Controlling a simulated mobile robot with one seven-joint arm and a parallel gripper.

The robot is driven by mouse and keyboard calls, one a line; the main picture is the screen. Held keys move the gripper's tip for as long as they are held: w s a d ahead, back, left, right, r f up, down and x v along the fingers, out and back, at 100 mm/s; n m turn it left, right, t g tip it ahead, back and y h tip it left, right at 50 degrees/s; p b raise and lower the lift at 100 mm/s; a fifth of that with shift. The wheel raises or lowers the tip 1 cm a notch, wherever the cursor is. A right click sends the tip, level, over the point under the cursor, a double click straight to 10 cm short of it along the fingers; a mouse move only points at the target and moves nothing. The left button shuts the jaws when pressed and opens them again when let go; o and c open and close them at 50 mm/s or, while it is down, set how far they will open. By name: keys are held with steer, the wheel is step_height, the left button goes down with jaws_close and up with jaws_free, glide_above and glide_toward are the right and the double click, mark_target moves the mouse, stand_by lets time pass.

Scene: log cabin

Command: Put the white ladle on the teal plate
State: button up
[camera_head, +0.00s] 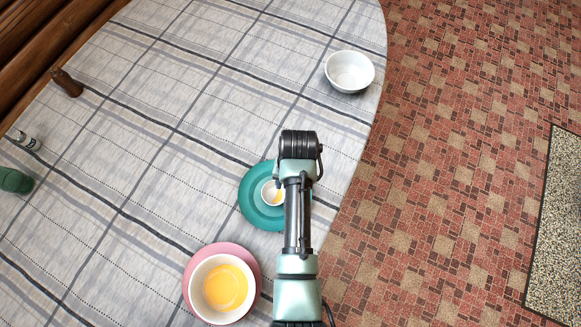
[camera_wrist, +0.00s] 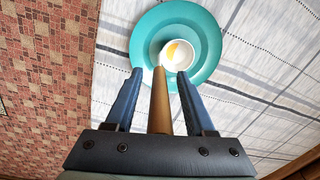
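The teal plate (camera_head: 248,207) lies on the table under my arm and also shows in the wrist view (camera_wrist: 147,38). The white ladle's round head (camera_head: 266,191) appears over the middle of the plate, with yellow-orange inside it. In the wrist view the head (camera_wrist: 167,56) sits at the far end of a brown handle (camera_wrist: 160,105). My gripper (camera_wrist: 160,73) is open, with a finger on each side of the handle and visible gaps between. Whether the head touches the plate cannot be told. In the head view my arm hides the handle and fingertips.
A white bowl with yellow contents (camera_head: 226,288) sits on a pink plate (camera_head: 254,263) at the lower left. An empty white bowl (camera_head: 349,71) stands near the table's right edge. A brown shaker-like object (camera_head: 66,83) and green item (camera_head: 14,181) are far left. The cloth between is clear.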

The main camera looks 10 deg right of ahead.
steer(key=r, duration=1.2)
steer(key=shift+s+d+r+b, duration=0.1)
steer(key=shift+d+r+b, duration=0.05)
steer(key=shift+d+b, duration=0.2)
steer(key=w+r+t+h, duration=0.1)
steer(key=w+r+t, duration=0.5)
steer(key=w+r, duration=0.4)
steer(key=w+a+r+n+t, duration=0.1)
steer(key=w+r+t, duration=0.3)
steer(key=r, duration=0.8)
steer(key=w+r+n+t, duration=0.1)
steer(key=w+r+t, duration=0.3)
steer(key=r, duration=0.9)
steer(key=s+a+r+t, duration=0.1)
steer(key=s+r+t, duration=0.3)
steer(key=r, duration=0.5)
steer(key=s+a+r+n+t, duration=0.1)
steer(key=s+r+t, duration=0.3)
steer(key=r, duration=0.5)
steer(key=s+a+r+n+t, duration=0.1)
steer(key=s+r+t, duration=0.4)
steer(key=s+r, duration=0.3)
steer(key=shift+a+r, duration=0.35)
steer(key=shift+r, duration=0.55)
steer(key=shift+s, duration=0.1)
